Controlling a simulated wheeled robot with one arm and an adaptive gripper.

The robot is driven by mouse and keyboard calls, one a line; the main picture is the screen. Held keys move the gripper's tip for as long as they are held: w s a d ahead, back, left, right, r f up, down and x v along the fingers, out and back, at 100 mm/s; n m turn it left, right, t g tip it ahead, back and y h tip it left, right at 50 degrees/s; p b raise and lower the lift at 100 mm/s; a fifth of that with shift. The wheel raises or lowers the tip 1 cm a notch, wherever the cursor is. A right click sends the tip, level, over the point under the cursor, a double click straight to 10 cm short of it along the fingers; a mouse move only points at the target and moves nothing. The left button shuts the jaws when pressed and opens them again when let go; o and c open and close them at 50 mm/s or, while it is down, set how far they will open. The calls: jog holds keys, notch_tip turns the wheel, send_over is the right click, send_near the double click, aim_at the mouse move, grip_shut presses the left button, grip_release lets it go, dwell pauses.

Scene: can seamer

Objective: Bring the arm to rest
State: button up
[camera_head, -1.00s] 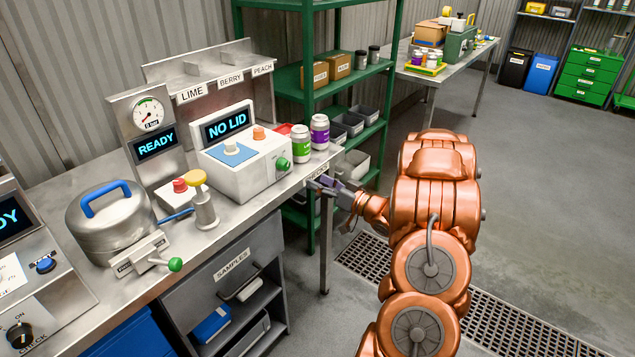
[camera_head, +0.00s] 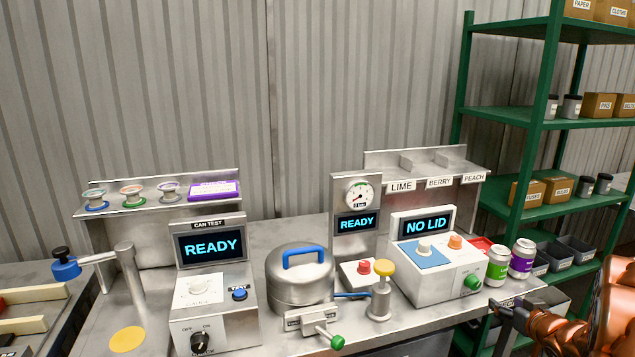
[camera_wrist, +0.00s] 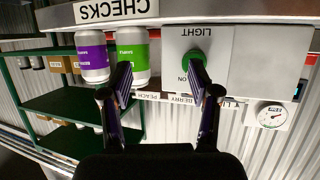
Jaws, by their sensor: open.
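My gripper shows in the wrist view (camera_wrist: 162,85) with its two dark fingers apart and nothing between them. In that view the picture is upside down, and the fingers point toward the bench front by the cans and the seamer box. In the head view, my copper arm (camera_head: 610,310) is at the lower right edge, with the gripper's dark end (camera_head: 508,308) just in front of the bench's right end. The gripper is apart from the green can (camera_head: 497,265) and the purple can (camera_head: 522,258), which stand upright on the bench.
The bench carries a white box with a NO LID screen (camera_head: 437,270), a round steel pot with blue handle (camera_head: 300,278), a gauge panel (camera_head: 357,210) and a CAN TEST unit (camera_head: 212,290). A green shelf (camera_head: 536,125) with boxes stands behind at the right.

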jog(key=s+a+r+g, duration=0.2)
jog(key=s+a+g, duration=0.5)
jog(key=s+a, duration=0.9)
jog(key=s+a+r+g, duration=0.3)
jog(key=s+a+g, duration=0.5)
jog(key=s+a, duration=0.8)
jog(key=s, duration=0.8)
jog(key=shift+s+a+r+g+y, duration=0.2)
jog(key=shift+a+g+y, duration=0.1)
jog(key=shift+y, duration=0.1)
jog(key=shift+c, duration=0.3)
